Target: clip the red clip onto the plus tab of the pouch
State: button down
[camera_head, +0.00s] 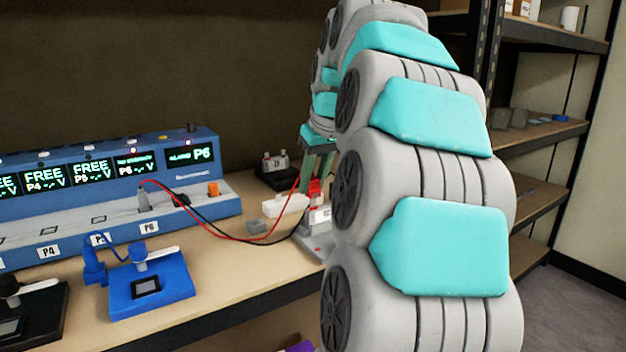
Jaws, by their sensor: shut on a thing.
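My gripper (310,178) is small in the view and partly hidden by my arm. Its teal fingers point down just above a grey stand at the table's right side, shut on the red clip (315,190). A red lead (225,233) runs to the clip from the blue multi-channel unit (90,200). A pale piece with a small label (318,216), perhaps the pouch, sits on the grey stand (318,244) below the clip. The plus tab is too small to make out, and I cannot tell whether the clip touches it. A black lead (272,243) ends beside the pale piece.
A black-based device (276,168) stands behind. A blue device (150,284) and a black one (35,312) stand front left. Shelving (540,130) is at right. Bare table lies between.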

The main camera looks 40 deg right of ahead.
aim_at(315, 182)
jog(key=shift+f+b, duration=0.6)
jog(key=shift+f, duration=0.5)
jog(key=c, duration=0.6)
grip_release()
jog(key=shift+r, duration=0.1)
jog(key=shift+v, duration=3.85)
